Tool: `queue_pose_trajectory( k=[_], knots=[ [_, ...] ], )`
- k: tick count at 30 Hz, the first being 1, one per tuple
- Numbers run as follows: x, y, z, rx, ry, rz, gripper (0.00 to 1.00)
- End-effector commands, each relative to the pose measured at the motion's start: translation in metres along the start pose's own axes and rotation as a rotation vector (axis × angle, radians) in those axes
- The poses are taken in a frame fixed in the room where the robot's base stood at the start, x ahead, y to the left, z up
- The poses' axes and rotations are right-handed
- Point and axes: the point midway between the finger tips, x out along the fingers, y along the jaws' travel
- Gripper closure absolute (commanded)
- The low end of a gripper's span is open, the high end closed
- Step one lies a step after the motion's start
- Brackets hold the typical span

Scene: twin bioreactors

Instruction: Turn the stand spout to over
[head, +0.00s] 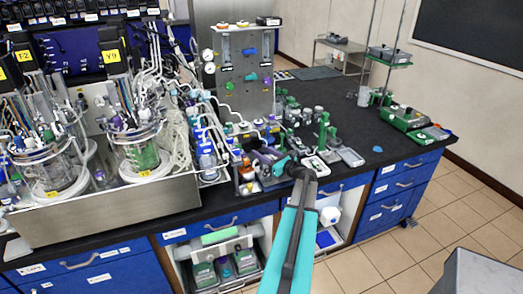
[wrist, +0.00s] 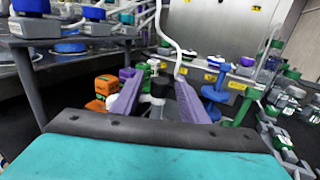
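My gripper (wrist: 158,90) shows in the wrist view with its two purple fingers apart, a clear gap between them. In the head view my gripper (head: 262,156) is low over the bench front, right of the glass vessels. A small dark fitting with a white top (wrist: 157,84) stands beyond the gap in the wrist view; I cannot tell whether the fingers touch it. A white tube (wrist: 178,45) curves down just behind it. I cannot tell for certain which part is the stand spout; it may be hidden or too small.
An orange block (wrist: 106,85) lies left of the fingers. Blue and green valve stands (wrist: 214,88) are at the right. A steel panel (head: 243,75) rises behind. Two glass vessels (head: 140,150) stand in a steel tray at left. The black bench top (head: 370,130) is freer to the right.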

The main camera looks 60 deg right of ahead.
Motion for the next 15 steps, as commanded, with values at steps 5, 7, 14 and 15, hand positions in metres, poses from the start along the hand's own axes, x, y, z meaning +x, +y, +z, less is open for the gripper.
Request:
queue_pose_trajectory(
  k=[5,7,14,15],
  knots=[
    [0.0073,-0.0006,0.0001,0.0,0.0,-0.001,0.6],
    [0.0077,-0.0005,-0.0001,-0.001,0.0,-0.002,0.6],
    [0.0073,-0.0005,-0.0002,0.0,0.0,-0.002,0.64],
    [0.0072,-0.0006,-0.0002,0.0,0.0,-0.002,0.7]
  ],
)
